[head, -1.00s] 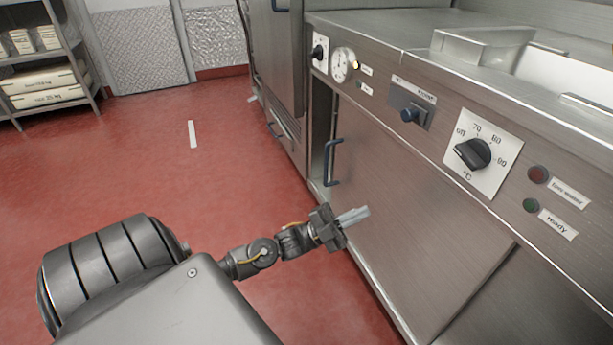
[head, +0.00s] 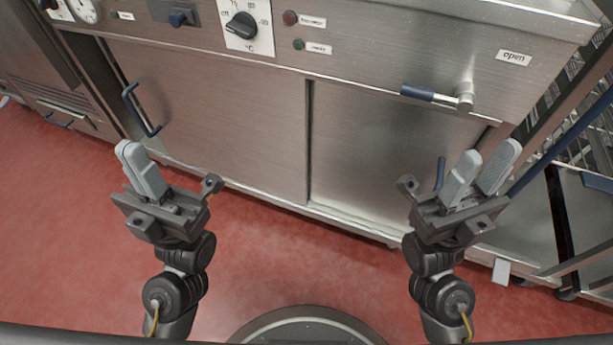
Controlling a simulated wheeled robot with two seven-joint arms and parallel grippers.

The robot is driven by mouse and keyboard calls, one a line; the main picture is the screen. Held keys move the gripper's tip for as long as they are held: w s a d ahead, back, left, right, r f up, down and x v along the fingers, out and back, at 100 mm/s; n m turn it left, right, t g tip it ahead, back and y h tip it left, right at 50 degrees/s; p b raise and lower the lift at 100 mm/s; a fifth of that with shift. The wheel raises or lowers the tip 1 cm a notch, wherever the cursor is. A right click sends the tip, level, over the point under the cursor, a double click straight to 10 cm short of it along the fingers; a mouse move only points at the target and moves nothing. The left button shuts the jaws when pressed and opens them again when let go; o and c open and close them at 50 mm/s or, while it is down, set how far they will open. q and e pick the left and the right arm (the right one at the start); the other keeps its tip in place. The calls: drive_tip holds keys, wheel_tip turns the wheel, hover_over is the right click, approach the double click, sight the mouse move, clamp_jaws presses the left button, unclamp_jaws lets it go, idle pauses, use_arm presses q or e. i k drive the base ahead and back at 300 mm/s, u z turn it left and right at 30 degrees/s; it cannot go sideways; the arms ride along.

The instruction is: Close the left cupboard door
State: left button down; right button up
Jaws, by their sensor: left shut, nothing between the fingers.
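The left cupboard door (head: 215,120) is a brushed steel panel below the control panel. Its blue handle (head: 138,110) is near its left edge. A narrow dark gap shows along that edge; I cannot tell exactly how far the door stands ajar. My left gripper (head: 130,155) is shut and empty, in front of the door's lower left part, just below the handle in the picture. I cannot see contact. My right gripper (head: 482,165) has its fingers apart and empty, in front of the right cupboard door (head: 370,150), and partly hides that door's handle (head: 440,172).
The control panel has a black dial (head: 242,26) and a lever (head: 435,96) that juts out near the "open" label. A steel rack or trolley (head: 555,225) stands at the right. Red floor (head: 50,220) is free at the left.

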sight(246, 125)
drive_tip(key=k, duration=0.7)
drive_tip(key=z, duration=1.8)
drive_tip(key=i, duration=1.15)
drive_tip(key=u, duration=1.65)
